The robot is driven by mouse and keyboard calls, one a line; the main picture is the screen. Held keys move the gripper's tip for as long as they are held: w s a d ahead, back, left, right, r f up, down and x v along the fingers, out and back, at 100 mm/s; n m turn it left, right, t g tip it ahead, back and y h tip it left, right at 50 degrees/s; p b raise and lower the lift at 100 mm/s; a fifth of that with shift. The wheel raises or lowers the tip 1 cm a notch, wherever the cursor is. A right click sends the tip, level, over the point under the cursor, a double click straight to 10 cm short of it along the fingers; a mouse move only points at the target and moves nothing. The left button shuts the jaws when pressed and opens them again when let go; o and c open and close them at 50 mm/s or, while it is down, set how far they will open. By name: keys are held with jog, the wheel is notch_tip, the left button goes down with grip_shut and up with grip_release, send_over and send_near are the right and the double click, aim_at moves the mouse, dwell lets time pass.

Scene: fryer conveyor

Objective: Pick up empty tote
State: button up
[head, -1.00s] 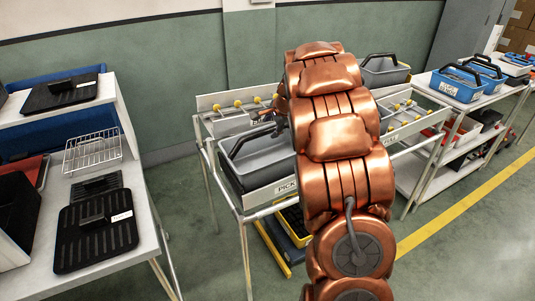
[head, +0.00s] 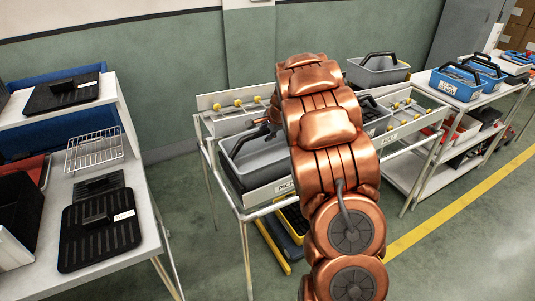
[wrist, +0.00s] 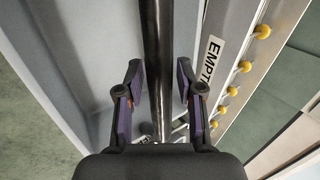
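A grey tote (head: 255,164) with a black bar handle lies in the left lane of the conveyor rack in the head view. My gripper (wrist: 160,105) is open, with the black handle bar (wrist: 157,50) between its two fingers; gaps show on both sides of the bar. In the head view the gripper (head: 266,126) is small and dark near the tote's handle, and my arm hides the tote's right part. The wrist view shows the grey tote wall at left and a label beginning "EMPT" (wrist: 213,60) at right.
Another grey tote (head: 378,72) stands at the back right of the rack (head: 440,112); a further one shows partly behind my arm. Yellow rollers (wrist: 245,66) line the rail beside the gripper. A left bench (head: 150,235) holds black trays; blue totes (head: 457,86) sit on the right shelf.

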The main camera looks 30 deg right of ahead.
grip_shut()
dwell(0.6)
